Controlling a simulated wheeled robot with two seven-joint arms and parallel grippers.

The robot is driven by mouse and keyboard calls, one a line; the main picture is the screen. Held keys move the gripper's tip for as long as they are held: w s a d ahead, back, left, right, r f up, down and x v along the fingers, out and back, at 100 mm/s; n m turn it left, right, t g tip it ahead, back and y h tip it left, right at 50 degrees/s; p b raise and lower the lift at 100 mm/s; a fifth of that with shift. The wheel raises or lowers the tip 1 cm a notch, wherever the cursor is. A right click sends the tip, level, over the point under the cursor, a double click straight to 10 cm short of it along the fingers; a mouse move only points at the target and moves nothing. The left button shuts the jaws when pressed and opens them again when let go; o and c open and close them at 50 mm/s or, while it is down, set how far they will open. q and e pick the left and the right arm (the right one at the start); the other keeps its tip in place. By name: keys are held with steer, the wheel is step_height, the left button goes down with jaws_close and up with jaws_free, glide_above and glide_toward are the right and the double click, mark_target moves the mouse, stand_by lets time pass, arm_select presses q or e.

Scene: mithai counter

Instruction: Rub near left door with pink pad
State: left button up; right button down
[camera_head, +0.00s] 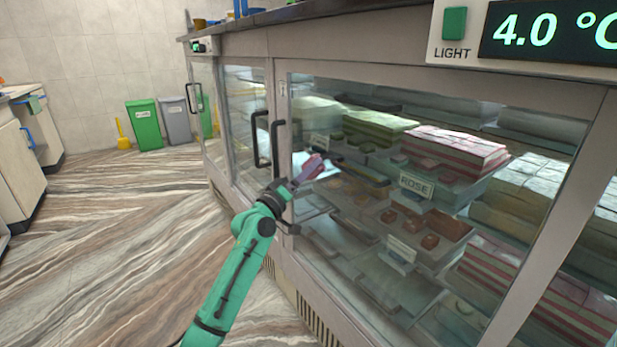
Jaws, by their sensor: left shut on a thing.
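My left gripper (297,183) is at the end of my green arm, which comes up from the bottom of the picture. It is shut on a small pink pad (316,165). The pad is in front of the glass door (350,225) of the counter, just right of a black door handle (276,150). I cannot tell whether the pad touches the glass. A pale patch shows on or behind the glass by the pad. The gripper's fingers are small and partly hidden. My right gripper is not in view.
Behind the glass are trays of sweets with a ROSE label (415,186). A second black handle (258,138) stands close on the left. A temperature display (555,30) is at top right. Green (144,124) and grey (174,119) bins stand far back. The floor at left is clear.

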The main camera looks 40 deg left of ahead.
mark_target(317, 172)
arm_select(q)
steer(key=shift+s+d+r+p, duration=0.2)
steer(key=shift+d+p, duration=0.55)
steer(key=shift+d, duration=0.05)
steer(key=shift+s+d+r+p, duration=0.2)
steer(key=shift+d+p, duration=0.55)
steer(key=shift+d, duration=0.05)
steer(key=shift+s+d+f, duration=0.1)
steer(key=shift+d+f, duration=0.05)
steer(key=shift+d, duration=0.1)
steer(key=d+p, duration=0.1)
steer(key=d, duration=0.1)
steer(key=s+d+p, duration=0.1)
steer(key=d+p, duration=0.3)
steer(key=shift+s+d, duration=0.1)
steer(key=shift+s, duration=0.3)
steer(key=shift+s+d, duration=0.15)
steer(key=shift+d, duration=0.25)
steer(key=shift+s+d+p, duration=0.2)
steer(key=shift+d+p, duration=0.4)
steer(key=shift+s+d+p, duration=0.2)
steer(key=shift+d+p, duration=0.1)
steer(key=shift+d, duration=0.25)
steer(key=shift+s+d+p, duration=0.15)
steer(key=shift+d+p, duration=0.1)
steer(key=shift+d, duration=0.3)
steer(key=shift+s+a+f, duration=0.1)
